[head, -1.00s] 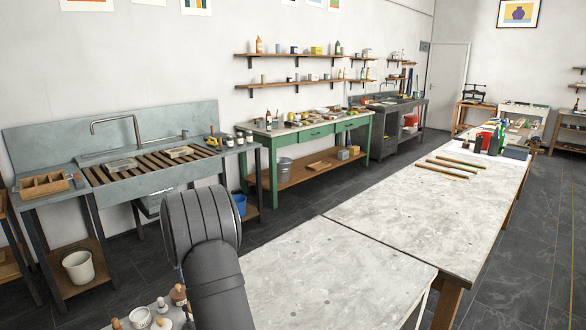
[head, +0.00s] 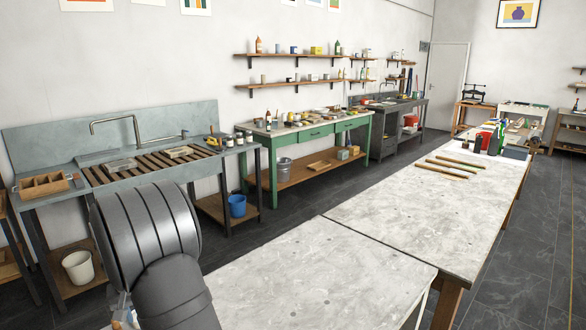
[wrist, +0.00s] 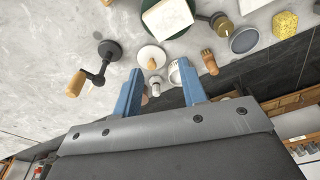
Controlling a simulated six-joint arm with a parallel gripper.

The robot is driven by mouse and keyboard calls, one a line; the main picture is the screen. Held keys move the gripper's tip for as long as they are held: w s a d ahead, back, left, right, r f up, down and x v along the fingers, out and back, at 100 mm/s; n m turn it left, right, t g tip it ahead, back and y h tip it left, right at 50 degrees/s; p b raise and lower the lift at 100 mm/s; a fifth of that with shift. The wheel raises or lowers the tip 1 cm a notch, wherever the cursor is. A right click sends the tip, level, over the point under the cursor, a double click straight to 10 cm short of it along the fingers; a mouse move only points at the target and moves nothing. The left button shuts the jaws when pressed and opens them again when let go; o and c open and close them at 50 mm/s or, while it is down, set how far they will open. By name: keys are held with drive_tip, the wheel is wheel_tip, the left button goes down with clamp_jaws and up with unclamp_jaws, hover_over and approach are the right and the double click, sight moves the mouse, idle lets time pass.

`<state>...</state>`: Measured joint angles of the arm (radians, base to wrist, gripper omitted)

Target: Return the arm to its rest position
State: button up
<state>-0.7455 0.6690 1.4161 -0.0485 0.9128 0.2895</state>
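In the wrist view my gripper (wrist: 161,80) shows two blue fingers standing apart, with nothing held between them. Beyond and below the fingers are small tools on a pale stone-like tabletop (wrist: 45,45). A round white piece with a wooden knob (wrist: 152,57) shows in the gap between the fingertips. In the head view only a dark link of my arm shows at the lower left; the gripper itself is hidden there.
The wrist view shows a crank with a wooden handle (wrist: 76,84), a wooden brush (wrist: 209,62), a dark-rimmed disc (wrist: 244,40) and a yellow sponge (wrist: 285,24). In the head view, the near worktop (head: 310,275) is clear. Wooden rods (head: 442,168) lie farther back.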

drive_tip(key=shift+f, duration=1.1)
